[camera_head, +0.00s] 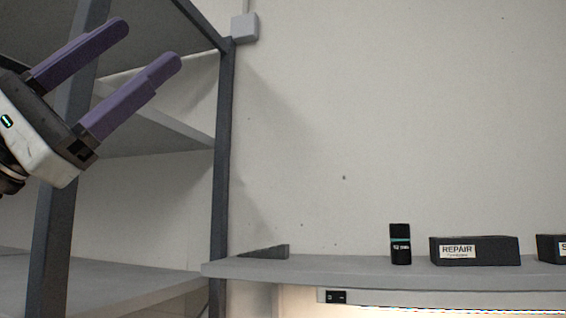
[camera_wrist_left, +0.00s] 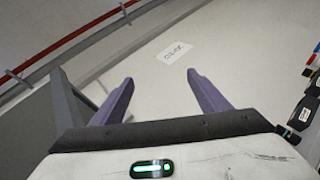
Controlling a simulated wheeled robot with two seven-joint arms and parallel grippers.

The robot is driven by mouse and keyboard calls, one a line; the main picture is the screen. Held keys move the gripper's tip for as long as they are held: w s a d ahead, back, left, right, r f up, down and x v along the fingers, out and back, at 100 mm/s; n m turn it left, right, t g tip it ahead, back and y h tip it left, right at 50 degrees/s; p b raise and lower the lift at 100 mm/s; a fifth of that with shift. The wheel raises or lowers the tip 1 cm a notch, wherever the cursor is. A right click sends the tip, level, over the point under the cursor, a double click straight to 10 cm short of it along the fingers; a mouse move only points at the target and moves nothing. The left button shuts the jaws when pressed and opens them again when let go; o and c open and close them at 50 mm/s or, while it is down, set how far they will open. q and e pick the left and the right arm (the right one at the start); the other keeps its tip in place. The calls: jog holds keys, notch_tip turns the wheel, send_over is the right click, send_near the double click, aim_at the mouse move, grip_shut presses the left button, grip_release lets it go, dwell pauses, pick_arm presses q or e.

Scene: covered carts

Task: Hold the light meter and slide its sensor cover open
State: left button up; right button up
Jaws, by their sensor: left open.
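My left gripper (camera_head: 147,43) is raised at the upper left in the head view, in front of the grey rack. Its two purple fingers are apart with nothing between them. It also shows open and empty in the left wrist view (camera_wrist_left: 160,79). I cannot make out a light meter or its sensor cover for certain in either view. A small dark upright object with a teal band (camera_head: 400,246) stands on the shelf at the right, well away from the gripper; I cannot tell what it is. My right gripper is not in view.
A grey metal rack (camera_head: 226,150) stands at the left. A grey shelf (camera_head: 330,268) holds a black box labelled REPAIR (camera_head: 475,251) and part of another box (camera_head: 551,248). Several small items, one black (camera_wrist_left: 298,113), sit at the wrist view's right edge.

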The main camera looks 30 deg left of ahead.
pick_arm(q)
jog(key=w+a+f+n+y, duration=0.1)
jog(key=w+f+n+y, duration=0.75)
jog(key=w+f, duration=0.6)
jog(key=w+d+f+n+g+h, duration=0.1)
jog(key=w+d+f+n+g, duration=0.2)
jog(key=f, duration=0.5)
jog(key=w+d+f+n+g+h, duration=0.1)
jog(key=w+d+f+g, duration=0.3)
jog(key=f, duration=0.3)
jog(key=s+d+f+m+g+h, duration=0.15)
jog(key=s+d+g, duration=0.35)
jog(key=d, duration=0.5)
jog(key=s+d+f+m+g+h, duration=0.1)
jog(key=s+d+m+g+h, duration=0.15)
jog(key=d+g, duration=0.5)
jog(key=s+d+f+m+g+y, duration=0.2)
jog(key=s+d+f+g+y, duration=0.2)
jog(key=s+d+g, duration=0.6)
jog(key=w+a+f+t+y, duration=0.4)
jog(key=w+a+f+y, duration=0.15)
jog(key=f, duration=0.45)
jog(key=w+a+f+t+y, duration=0.5)
jog(key=a+f+y, duration=0.15)
jog(key=f, duration=0.35)
jog(key=shift+m, duration=0.25)
jog(key=f, duration=1)
jog(key=shift+d, duration=0.35)
